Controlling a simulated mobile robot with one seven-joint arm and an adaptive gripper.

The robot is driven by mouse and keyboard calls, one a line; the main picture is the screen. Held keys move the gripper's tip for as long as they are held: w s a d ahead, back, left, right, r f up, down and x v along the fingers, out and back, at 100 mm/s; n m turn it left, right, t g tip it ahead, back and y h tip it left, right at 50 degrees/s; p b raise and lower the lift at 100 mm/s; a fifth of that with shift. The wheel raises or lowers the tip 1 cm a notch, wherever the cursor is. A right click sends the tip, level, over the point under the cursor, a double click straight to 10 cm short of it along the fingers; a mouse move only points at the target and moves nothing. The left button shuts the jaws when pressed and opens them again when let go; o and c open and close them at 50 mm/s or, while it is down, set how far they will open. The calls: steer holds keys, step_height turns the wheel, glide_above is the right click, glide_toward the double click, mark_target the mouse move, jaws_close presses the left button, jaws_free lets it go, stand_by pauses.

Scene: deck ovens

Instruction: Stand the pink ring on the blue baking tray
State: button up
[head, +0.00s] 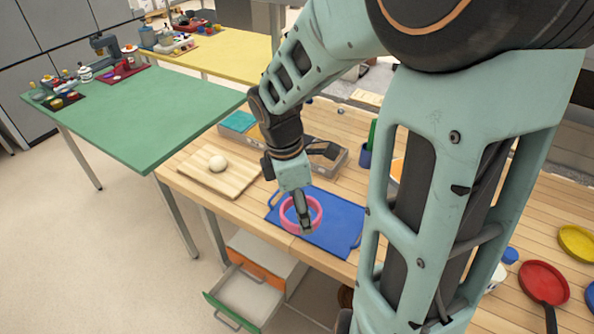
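The pink ring (286,214) shows over the left part of the blue baking tray (340,230), which lies flat on the wooden worktop. My gripper (306,228) points down at the ring's right front side and hides a part of it. The fingers look close together at the ring's wall, but I cannot tell whether they hold it. I also cannot tell whether the ring touches the tray or is a little above it.
An open drawer (247,296) is below the worktop. A red pan (543,281) lies at right.

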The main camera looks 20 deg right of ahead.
steer(key=w+d+f, duration=0.3)
steer(key=d+f, duration=0.1)
steer(key=w+d+f, duration=0.4)
steer(key=shift+w+d+f, duration=0.1)
steer(key=shift+w+f, duration=0.05)
steer(key=shift+w+d+f, duration=0.1)
steer(key=shift+f, duration=1.6)
steer(key=shift+f+b, duration=0.1)
steer(key=shift+b, duration=0.2)
steer(key=shift+f, duration=0.15)
steer(key=o, duration=1.2)
